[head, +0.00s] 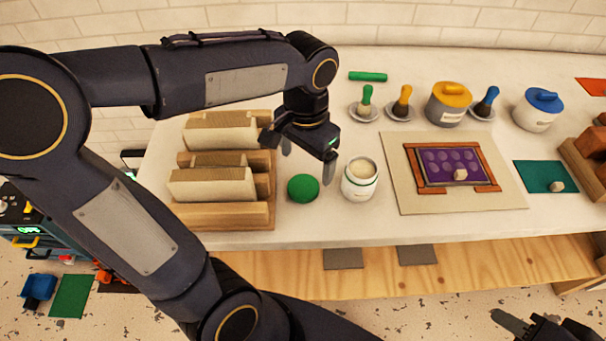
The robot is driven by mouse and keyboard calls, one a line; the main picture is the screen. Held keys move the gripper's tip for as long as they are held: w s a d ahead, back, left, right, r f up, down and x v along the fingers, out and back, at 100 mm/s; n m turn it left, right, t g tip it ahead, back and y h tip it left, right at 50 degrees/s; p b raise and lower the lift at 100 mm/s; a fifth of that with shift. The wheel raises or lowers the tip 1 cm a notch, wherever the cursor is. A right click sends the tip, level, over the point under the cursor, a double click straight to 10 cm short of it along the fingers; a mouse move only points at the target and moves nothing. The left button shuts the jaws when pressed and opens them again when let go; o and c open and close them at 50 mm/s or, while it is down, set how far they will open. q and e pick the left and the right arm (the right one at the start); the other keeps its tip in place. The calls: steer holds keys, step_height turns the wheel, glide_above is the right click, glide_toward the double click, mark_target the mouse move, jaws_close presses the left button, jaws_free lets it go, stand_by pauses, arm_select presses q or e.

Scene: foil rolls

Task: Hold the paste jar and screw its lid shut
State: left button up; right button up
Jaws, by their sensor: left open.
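My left gripper (307,167) is open and empty, pointing down above and behind the lid, with one finger close to the jar's left side. My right gripper (515,322) shows only partly at the bottom right edge, far from the jar and below the counter front; its jaws cannot be made out.
A wooden rack (225,215) with pale blocks stands left of the lid. Right of the jar is a mat (408,190) with a framed purple screen. Behind are brushes on saucers, a yellow-lidded pot (446,108) and a blue-lidded pot (537,113). The counter before the jar is clear.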

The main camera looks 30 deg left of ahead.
mark_target(303, 186)
arm_select(q)
steer(key=shift+w, duration=0.2)
steer(key=shift+s+r, duration=0.1)
steer(key=shift+s, duration=0.1)
steer(key=shift+f, duration=1.35)
steer(key=shift+f, duration=0.1)
steer(key=f, duration=0.5)
steer(key=shift+a, duration=0.3)
steer(key=c, duration=1)
steer(key=shift+c, duration=0.2)
